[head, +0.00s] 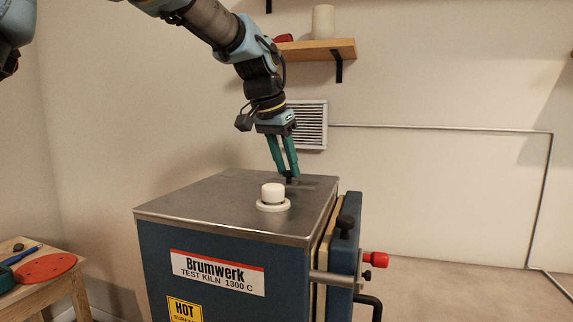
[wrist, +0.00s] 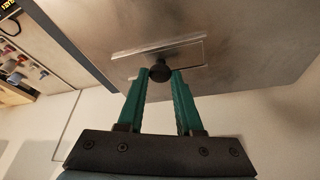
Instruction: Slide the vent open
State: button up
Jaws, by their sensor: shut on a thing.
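The vent is a flat metal slide plate (wrist: 190,53) with a small dark round knob (wrist: 160,72), set on the kiln's metal top. In the head view the knob (head: 289,180) stands near the back of the kiln top (head: 215,191), under my fingertips. My gripper (head: 288,175) points down with its green fingers around the knob. In the wrist view my gripper (wrist: 160,76) has a fingertip on each side of the knob and is shut on it. The opening under the plate cannot be made out.
A white plug on a round base (head: 273,197) stands on the kiln top in front of my gripper. The kiln's right side has a door with a red knob (head: 375,259). A wooden shelf (head: 315,50) and a wall grille (head: 308,125) are behind my arm. A stool (head: 40,275) stands at left.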

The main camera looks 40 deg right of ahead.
grip_shut()
dwell(0.8)
